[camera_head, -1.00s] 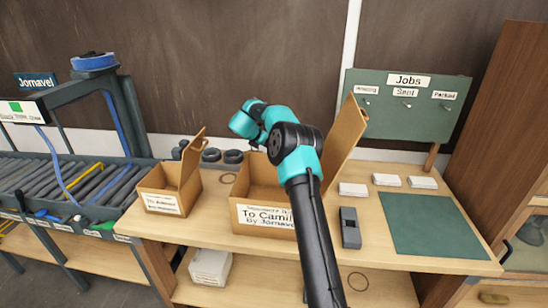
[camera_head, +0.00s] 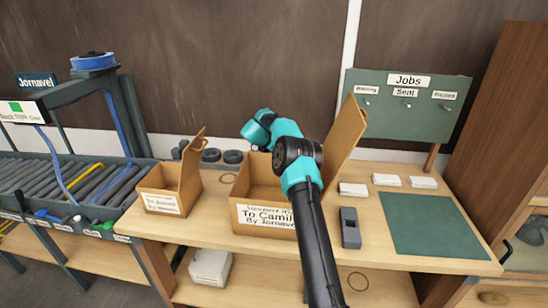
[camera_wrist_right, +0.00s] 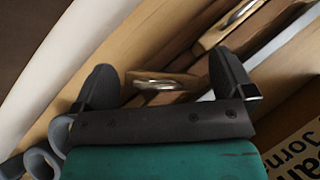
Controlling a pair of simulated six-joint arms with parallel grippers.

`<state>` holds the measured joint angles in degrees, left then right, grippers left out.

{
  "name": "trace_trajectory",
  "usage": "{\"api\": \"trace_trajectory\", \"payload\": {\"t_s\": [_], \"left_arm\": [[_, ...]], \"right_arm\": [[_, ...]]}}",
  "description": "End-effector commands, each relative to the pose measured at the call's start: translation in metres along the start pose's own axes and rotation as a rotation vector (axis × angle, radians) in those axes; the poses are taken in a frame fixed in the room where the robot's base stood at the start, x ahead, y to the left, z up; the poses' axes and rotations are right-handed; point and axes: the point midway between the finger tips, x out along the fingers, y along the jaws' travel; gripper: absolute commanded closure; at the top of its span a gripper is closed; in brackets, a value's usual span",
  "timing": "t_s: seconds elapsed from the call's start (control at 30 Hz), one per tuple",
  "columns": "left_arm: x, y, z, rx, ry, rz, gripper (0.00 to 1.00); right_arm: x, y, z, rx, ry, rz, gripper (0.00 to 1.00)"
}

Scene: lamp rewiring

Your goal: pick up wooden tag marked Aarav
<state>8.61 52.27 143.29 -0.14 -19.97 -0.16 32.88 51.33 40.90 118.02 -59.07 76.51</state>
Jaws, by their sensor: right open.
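In the right wrist view my right gripper (camera_wrist_right: 167,82) is open, its two dark fingers spread. A small wooden tag (camera_wrist_right: 175,82) with a metal loop lies between the fingers, with no clear grip on it. A second wooden tag (camera_wrist_right: 228,24) with a metal loop lies just beyond the right finger. No name can be read on either tag, so I cannot tell which is marked Aarav. In the head view my right arm reaches over the large open box (camera_head: 262,187), and its fingers cannot be made out. My left gripper is not in view.
The large box's flap (camera_head: 345,140) stands up beside my arm. A smaller open box (camera_head: 160,201) is to its left. The Jobs board (camera_head: 407,115) stands at the back right. White blocks, a dark device (camera_head: 350,228) and a green mat (camera_head: 432,224) lie on the bench's right.

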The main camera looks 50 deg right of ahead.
Motion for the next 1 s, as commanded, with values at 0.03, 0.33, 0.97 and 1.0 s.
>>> {"api": "trace_trajectory", "payload": {"t_s": [0.03,0.33,0.97,1.0], "left_arm": [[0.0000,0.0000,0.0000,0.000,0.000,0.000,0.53],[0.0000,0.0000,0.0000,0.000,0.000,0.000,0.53],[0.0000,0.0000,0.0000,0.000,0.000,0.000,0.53],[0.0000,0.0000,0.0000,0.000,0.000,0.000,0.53]], "right_arm": [[0.0058,0.0001,-0.0004,0.001,0.000,0.000,0.00],[0.0119,0.0001,-0.0004,-0.001,0.000,0.001,0.00],[0.0116,0.0001,-0.0003,0.000,0.000,0.001,0.35],[0.0115,0.0001,-0.0002,0.000,0.000,0.001,0.39]]}}
